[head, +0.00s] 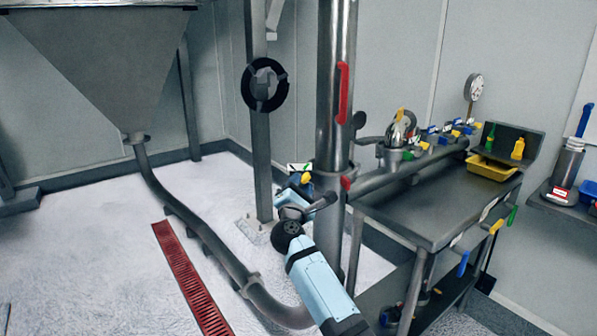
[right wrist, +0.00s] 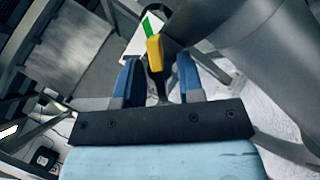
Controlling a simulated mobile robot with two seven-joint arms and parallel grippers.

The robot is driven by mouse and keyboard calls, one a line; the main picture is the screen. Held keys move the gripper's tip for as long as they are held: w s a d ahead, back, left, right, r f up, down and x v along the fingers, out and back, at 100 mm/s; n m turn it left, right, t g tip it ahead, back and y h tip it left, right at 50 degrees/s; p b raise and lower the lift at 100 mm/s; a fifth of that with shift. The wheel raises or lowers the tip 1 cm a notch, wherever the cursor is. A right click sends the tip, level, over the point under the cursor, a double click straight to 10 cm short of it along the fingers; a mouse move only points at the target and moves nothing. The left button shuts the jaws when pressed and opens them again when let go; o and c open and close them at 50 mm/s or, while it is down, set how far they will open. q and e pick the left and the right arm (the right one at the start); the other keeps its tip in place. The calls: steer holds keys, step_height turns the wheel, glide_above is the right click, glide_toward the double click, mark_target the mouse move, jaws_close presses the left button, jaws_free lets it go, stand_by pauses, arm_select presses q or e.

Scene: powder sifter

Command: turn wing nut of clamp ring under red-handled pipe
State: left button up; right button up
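The upright steel pipe (head: 330,110) with a red handle (head: 343,93) stands in the middle of the head view. A clamp ring (head: 329,171) circles it below the handle. A yellow wing nut (right wrist: 155,52) shows in the right wrist view, with a green tip (right wrist: 147,26) beyond it. The wing nut is small and partly hidden in the head view. My right gripper (head: 299,188) is at the pipe's left side near the ring. In the right wrist view its blue fingers (right wrist: 160,78) are apart, with the yellow piece between and just beyond them; contact is unclear. My left gripper is out of view.
A steel table (head: 430,208) with pipe fittings and a yellow tray (head: 491,168) stands right of the pipe. A post with a black handwheel (head: 265,84) stands behind left. A curved hose (head: 205,235) runs along the floor beside a red grate (head: 190,280). The left floor is mostly clear.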

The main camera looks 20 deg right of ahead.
steer(key=shift+w+d+r, duration=0.2)
steer(key=shift+w+d, duration=0.05)
steer(key=shift+w, duration=0.2)
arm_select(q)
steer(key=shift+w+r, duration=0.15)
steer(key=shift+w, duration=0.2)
arm_select(e)
jaws_close()
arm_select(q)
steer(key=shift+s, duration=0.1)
